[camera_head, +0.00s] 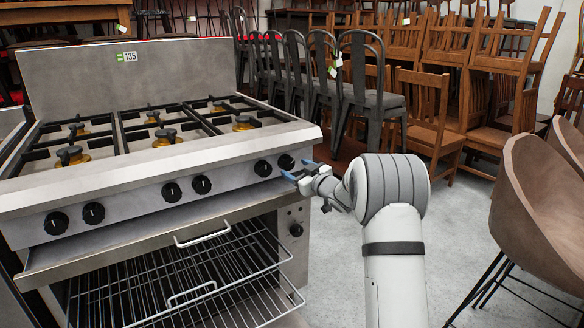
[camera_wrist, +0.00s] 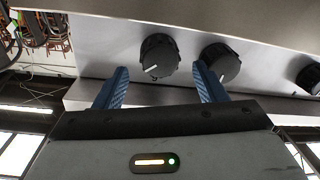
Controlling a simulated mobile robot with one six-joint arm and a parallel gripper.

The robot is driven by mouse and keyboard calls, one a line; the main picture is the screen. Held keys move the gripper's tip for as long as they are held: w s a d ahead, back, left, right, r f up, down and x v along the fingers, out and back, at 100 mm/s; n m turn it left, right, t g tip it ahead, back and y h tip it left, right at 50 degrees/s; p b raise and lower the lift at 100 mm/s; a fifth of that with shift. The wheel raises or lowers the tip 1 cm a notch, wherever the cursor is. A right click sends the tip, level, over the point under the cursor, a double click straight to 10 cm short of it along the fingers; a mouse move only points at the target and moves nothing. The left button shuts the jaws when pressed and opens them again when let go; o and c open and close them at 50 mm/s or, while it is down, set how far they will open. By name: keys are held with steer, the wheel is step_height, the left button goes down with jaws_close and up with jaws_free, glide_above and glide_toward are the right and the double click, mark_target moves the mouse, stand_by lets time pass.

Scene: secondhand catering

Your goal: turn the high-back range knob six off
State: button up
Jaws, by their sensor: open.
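The high-back range (camera_head: 150,180) has a steel front panel with a row of black knobs. The rightmost front knob (camera_head: 286,162), which I take as knob six, sits at the panel's right end. My gripper (camera_head: 300,169) is open in front of it. In the wrist view, which looks upside down, that knob (camera_wrist: 158,57) lies between and just beyond the blue fingertips (camera_wrist: 162,77). Its white mark points downward and slightly left in that picture. I see no contact.
Another knob (camera_head: 296,230) sits lower, beside the open oven bay with wire racks (camera_head: 205,280). Dark metal chairs (camera_head: 365,95) and stacked wooden chairs (camera_head: 430,115) stand behind. Brown seats (camera_head: 540,190) are at the right. Grey floor (camera_head: 460,215) is clear between.

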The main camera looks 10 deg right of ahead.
mark_target(290, 165)
steer(key=shift+x, duration=1.75)
steer(key=c, duration=1)
steer(key=shift+n+b, duration=0.3)
steer(key=shift+b, duration=0.05)
steer(key=shift+n+b, duration=1.1)
steer(key=shift+n, duration=1.4)
steer(key=shift+a, duration=0.1)
